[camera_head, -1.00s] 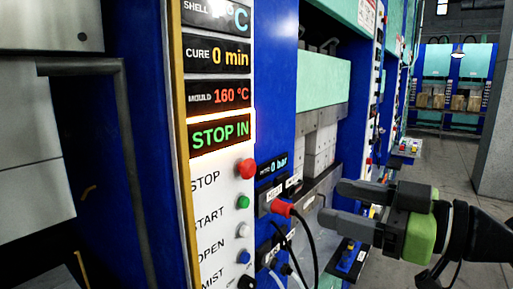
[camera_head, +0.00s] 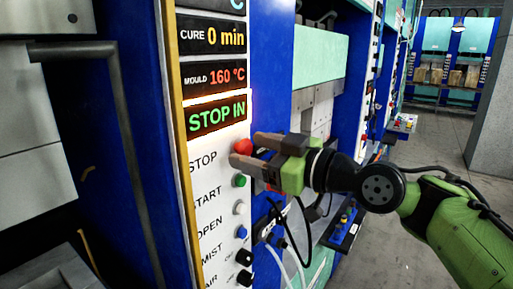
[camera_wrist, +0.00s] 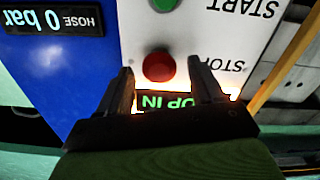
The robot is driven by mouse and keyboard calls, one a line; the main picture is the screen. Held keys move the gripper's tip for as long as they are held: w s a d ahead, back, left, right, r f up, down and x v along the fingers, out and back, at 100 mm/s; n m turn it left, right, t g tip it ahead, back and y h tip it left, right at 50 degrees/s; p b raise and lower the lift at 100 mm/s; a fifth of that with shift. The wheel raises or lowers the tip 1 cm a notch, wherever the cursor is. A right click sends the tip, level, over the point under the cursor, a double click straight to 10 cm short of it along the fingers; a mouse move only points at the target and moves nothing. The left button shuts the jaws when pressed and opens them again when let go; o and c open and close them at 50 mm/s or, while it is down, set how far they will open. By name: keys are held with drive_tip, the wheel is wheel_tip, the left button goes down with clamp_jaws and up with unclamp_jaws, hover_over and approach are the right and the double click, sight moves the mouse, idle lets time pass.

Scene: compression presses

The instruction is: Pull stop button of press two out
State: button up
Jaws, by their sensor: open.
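The red stop button (camera_head: 243,146) sits on the white control panel beside the printed word STOP, under the lit "STOP IN" display (camera_head: 217,115). In the wrist view the red button (camera_wrist: 158,67) shows between and just beyond the two fingertips. My gripper (camera_head: 248,149) is open at the panel, one finger on each side of the button's height. In the wrist view my gripper (camera_wrist: 160,85) has nothing between its fingers. Whether the fingers touch the button I cannot tell. Part of the button is hidden by the fingers in the head view.
Below the stop button are a green start button (camera_head: 239,181) and a white open button (camera_head: 240,208). Black knobs (camera_head: 244,257) and hoses are lower down. A "HOSE 0 bar" display (camera_wrist: 55,19) is beside the panel. The floor to the right is clear.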

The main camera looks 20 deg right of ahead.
drive_tip(key=shift+s, duration=0.1)
drive_tip(key=shift+c, duration=0.9)
clamp_jaws()
drive_tip(key=shift+b+v, duration=0.75)
drive_tip(key=shift+b, duration=0.05)
drive_tip(key=shift+f, duration=0.1)
drive_tip(key=shift+o, duration=0.9)
unclamp_jaws()
drive_tip(key=shift+d, duration=0.1)
drive_tip(key=b+v, duration=0.1)
drive_tip(key=v, duration=1.5)
